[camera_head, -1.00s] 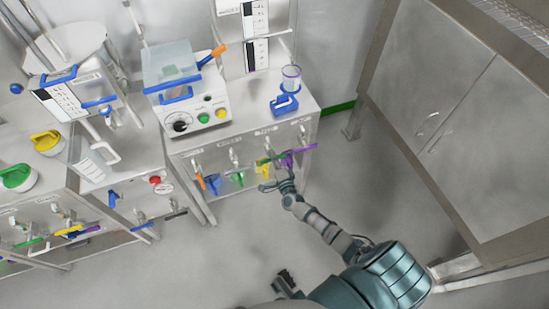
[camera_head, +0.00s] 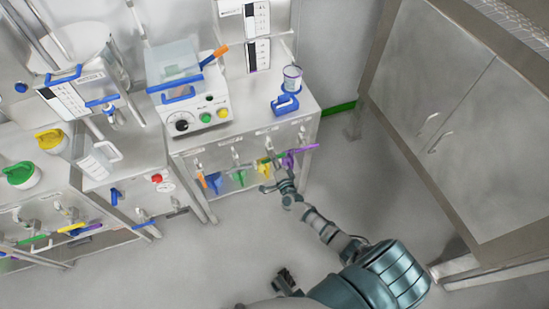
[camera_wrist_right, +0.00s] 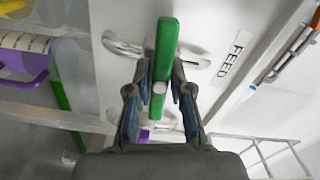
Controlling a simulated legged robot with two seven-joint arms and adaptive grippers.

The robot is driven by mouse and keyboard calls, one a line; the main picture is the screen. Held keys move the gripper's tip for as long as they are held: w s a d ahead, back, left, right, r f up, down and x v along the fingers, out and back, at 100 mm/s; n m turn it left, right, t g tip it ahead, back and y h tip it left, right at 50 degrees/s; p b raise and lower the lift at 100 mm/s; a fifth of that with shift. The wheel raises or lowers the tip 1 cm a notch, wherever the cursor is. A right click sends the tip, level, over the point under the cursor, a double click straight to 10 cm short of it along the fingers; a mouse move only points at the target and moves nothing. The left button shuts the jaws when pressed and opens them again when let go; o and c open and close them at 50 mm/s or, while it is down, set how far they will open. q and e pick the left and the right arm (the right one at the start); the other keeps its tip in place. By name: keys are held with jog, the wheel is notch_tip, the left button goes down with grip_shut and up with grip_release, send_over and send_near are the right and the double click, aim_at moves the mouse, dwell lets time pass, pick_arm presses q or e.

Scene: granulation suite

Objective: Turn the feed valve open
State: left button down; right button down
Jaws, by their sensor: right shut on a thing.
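The feed valve's green lever (camera_wrist_right: 166,45) stands nearly upright in the right wrist view, beside a "FEED" label (camera_wrist_right: 232,60) on a pale panel. The fingers of my right gripper (camera_wrist_right: 160,98) lie on both sides of the lever and are shut on it. In the head view my right gripper (camera_head: 277,186) is at the front of the steel bench, by the row of coloured valve handles. The lever is small there and hard to pick out. A dark gripper (camera_head: 286,281), apparently my left, shows partly at the bottom; its jaws are unclear.
A purple handle (camera_head: 302,149) is close to the right gripper, with a yellow one (camera_head: 262,170) and other coloured ones to the left. A steel cabinet (camera_head: 450,110) is at right. Floor is clear between.

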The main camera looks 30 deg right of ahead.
jog(key=shift+s+a+f, duration=0.2)
jog(key=shift+a+f, duration=0.15)
jog(key=shift+f, duration=0.15)
jog(key=c, duration=1.2)
grip_release()
jog(key=shift+o, duration=0.8)
jog(key=shift+w+r, duration=0.15)
jog(key=shift+r, duration=0.05)
jog(key=shift+d, duration=0.1)
jog(key=v, duration=1.2)
jog(key=shift+f, duration=0.1)
